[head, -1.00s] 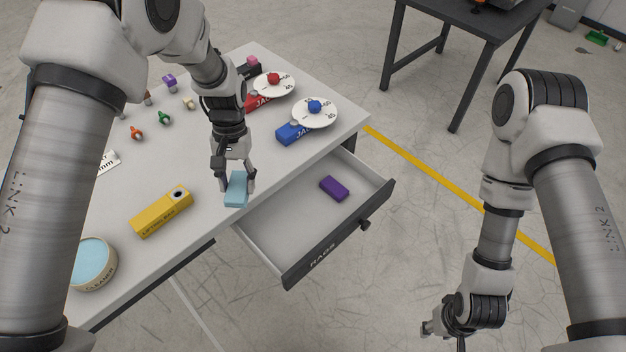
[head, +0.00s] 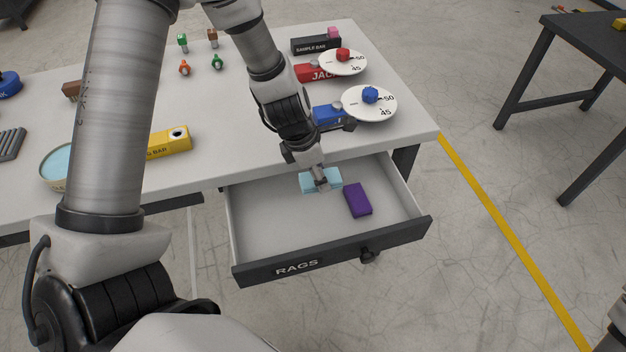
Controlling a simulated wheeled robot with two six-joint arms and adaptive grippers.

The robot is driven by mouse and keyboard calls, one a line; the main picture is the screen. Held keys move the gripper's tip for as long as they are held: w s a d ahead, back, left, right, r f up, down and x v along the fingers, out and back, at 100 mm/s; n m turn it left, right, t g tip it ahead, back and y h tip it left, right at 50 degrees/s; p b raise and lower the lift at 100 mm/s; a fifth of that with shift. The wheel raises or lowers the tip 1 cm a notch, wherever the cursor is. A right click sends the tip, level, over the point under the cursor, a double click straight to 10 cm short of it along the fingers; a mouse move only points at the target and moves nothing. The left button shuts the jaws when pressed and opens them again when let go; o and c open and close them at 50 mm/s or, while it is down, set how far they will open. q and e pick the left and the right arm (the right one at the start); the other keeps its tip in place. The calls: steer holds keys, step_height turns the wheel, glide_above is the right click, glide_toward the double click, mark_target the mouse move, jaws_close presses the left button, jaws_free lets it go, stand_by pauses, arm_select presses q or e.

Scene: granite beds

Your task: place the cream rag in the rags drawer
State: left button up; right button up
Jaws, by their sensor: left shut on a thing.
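The rags drawer (head: 285,225), marked RAGS on its dark front, stands open below the table's front edge. My left gripper (head: 321,184) is over the back part of the drawer, shut on a light blue block-shaped rag (head: 307,184). The rag is partly hidden by the fingers; I cannot tell whether it touches the drawer floor. A purple rag (head: 358,200) lies in the drawer just right of it. I see no cream rag.
On the table (head: 230,130) are a yellow bar (head: 168,142), a round tin (head: 52,175) with a light blue top, red and blue jacks (head: 328,117) with white dials, and a black sample bar (head: 315,45). The front and left of the drawer floor are clear.

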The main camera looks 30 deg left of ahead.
mark_target(321, 208)
arm_select(q)
steer(key=shift+n, duration=0.4)
steer(key=f+b, duration=1)
steer(key=shift+s+a+f, duration=0.15)
steer(key=shift+a+f, duration=0.05)
steer(key=shift+f, duration=0.05)
steer(key=shift+r, duration=0.2)
steer(key=shift+f, duration=0.2)
steer(key=o, duration=1.3)
steer(key=shift+c, duration=0.2)
steer(key=shift+r, duration=0.15)
